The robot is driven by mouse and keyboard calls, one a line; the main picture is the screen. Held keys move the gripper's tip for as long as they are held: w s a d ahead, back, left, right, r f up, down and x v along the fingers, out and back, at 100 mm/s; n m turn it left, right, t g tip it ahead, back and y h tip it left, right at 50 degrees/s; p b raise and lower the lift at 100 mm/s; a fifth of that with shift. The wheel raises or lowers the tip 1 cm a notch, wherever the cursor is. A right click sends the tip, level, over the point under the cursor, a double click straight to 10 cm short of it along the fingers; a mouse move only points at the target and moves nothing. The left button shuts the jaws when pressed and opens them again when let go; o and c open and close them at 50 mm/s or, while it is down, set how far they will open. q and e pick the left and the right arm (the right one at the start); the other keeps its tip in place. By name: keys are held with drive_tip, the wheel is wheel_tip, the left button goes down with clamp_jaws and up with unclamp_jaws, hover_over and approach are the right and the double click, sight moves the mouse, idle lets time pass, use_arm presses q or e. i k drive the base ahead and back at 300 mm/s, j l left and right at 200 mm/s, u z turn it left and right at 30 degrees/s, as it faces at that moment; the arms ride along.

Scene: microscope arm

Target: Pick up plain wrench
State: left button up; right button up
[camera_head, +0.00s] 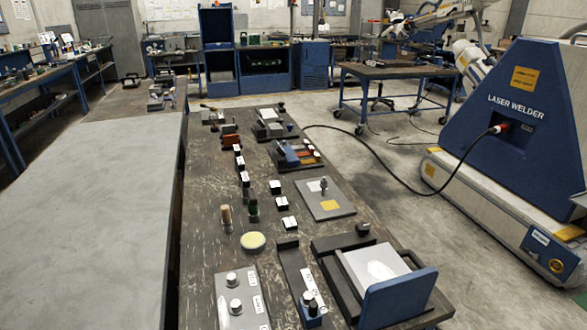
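I cannot make out a plain wrench in the head view; many items on the dark workbench (205,235) are too small to tell apart. A grey plate (312,203) with a yellow square and a small dark upright piece lies near the bench's middle. A tray of coloured pieces (296,155) stands behind it. Neither of my grippers is in view.
A bare grey table (85,220) runs along the left. A fixture with a blue plate (398,298) stands at the bench's near right. A blue laser welder (520,125) stands at the right, with a black cable (400,185) trailing from it.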

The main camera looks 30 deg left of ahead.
sight(254, 215)
drive_tip(key=u, duration=1.4)
